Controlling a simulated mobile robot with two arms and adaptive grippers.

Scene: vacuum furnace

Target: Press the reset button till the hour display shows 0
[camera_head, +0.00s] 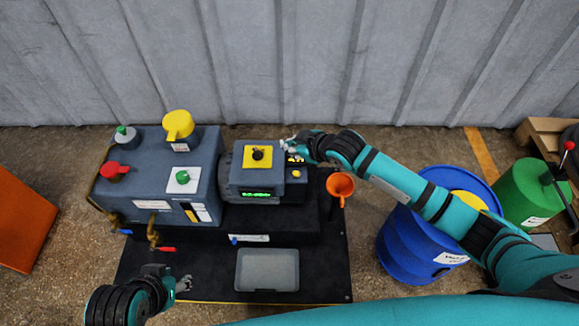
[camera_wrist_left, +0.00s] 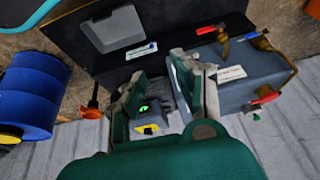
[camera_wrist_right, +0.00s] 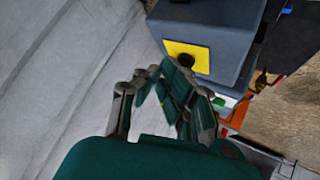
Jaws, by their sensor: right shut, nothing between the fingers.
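The grey control unit (camera_head: 245,178) has a green lit display (camera_head: 258,194) on its front; its digits are too small to read. Which control is the reset button I cannot tell. My right gripper (camera_head: 294,152) is shut and empty at the unit's right rear, just behind the orange button; contact cannot be made out. In the right wrist view the shut fingers (camera_wrist_right: 165,75) are beside the unit. My left gripper (camera_head: 184,284) is open and empty over the front left of the black base.
A black knob on a yellow plate (camera_head: 258,155) tops the unit. The larger grey pump box (camera_head: 165,165) with coloured caps and valves stands left. A grey tray (camera_head: 267,270) lies in front. An orange funnel (camera_head: 340,185) and blue barrel (camera_head: 420,245) are to the right.

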